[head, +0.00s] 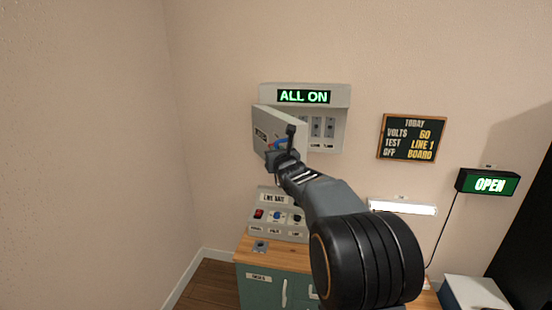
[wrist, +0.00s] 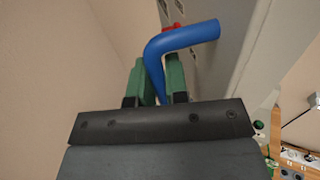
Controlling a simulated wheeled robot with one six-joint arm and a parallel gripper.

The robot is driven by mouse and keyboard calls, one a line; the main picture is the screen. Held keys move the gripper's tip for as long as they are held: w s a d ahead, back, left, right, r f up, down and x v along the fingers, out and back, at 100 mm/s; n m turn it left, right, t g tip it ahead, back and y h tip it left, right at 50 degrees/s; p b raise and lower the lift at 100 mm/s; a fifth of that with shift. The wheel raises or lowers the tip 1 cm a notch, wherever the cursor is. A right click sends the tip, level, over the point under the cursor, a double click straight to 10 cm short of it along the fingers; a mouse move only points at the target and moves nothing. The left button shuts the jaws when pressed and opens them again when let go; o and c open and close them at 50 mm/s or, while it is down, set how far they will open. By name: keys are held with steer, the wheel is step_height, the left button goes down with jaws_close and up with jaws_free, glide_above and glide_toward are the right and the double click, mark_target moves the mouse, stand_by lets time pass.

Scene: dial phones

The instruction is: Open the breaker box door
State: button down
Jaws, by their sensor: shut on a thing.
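The grey breaker box (head: 341,135) hangs on the wall under a lit "ALL ON" sign. Its door (head: 266,121) stands partly open, swung out to the left, and several switches show inside the box. A blue bent handle (head: 277,143) is on the door. My gripper (head: 283,152) is at the handle, its fingers partly hidden by my wrist in the head view. In the wrist view, the green fingers (wrist: 159,76) are shut on the blue handle (wrist: 188,36). A small red part shows behind it.
Below are a sloped switch panel (head: 264,229) and a wooden-topped teal cabinet (head: 258,290). To the right are a blackboard sign (head: 412,138), a white lamp (head: 403,207) and an "OPEN" sign (head: 488,184). The wall left of the door is bare.

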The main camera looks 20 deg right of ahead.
steer(key=shift+r, duration=0.2)
steer(key=c, duration=1.2)
jaws_free()
steer(key=shift+f, duration=0.15)
steer(key=shift+o, duration=0.2)
steer(key=s+a, duration=0.2)
steer(key=s, duration=1.1)
steer(key=shift+s+a, duration=0.15)
steer(key=shift+s, duration=0.15)
